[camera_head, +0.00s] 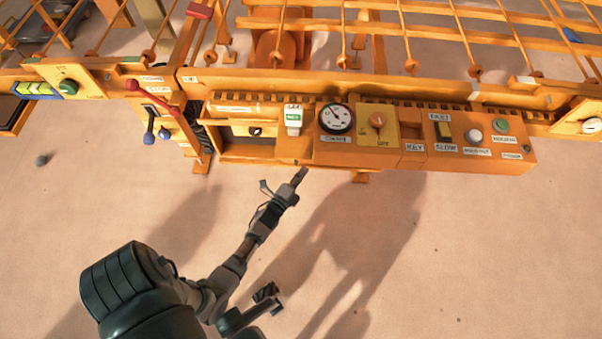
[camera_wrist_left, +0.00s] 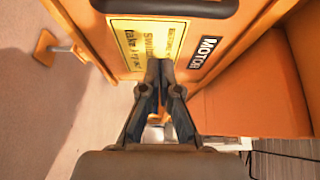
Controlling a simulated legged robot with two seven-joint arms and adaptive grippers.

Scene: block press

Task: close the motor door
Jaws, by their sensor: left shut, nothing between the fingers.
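The motor door (camera_wrist_left: 203,52) is an orange panel in the left wrist view, with a black MOTOR label, a yellow notice (camera_wrist_left: 133,42) and a dark handle (camera_wrist_left: 165,5) at the top edge. It stands open, at an angle beside an orange compartment (camera_wrist_left: 262,110). My left gripper (camera_wrist_left: 158,68) is shut and empty, its fingertips in front of the yellow notice; I cannot tell whether they touch. In the head view my left gripper (camera_head: 299,178) is just below the console's left part, by the open compartment (camera_head: 245,151).
The console (camera_head: 430,160) carries a gauge (camera_head: 336,118), a knob (camera_head: 377,120), buttons and a rocker switch. Red and blue levers (camera_head: 150,137) stand left of the compartment. Orange bars run behind. The sandy floor in front is clear.

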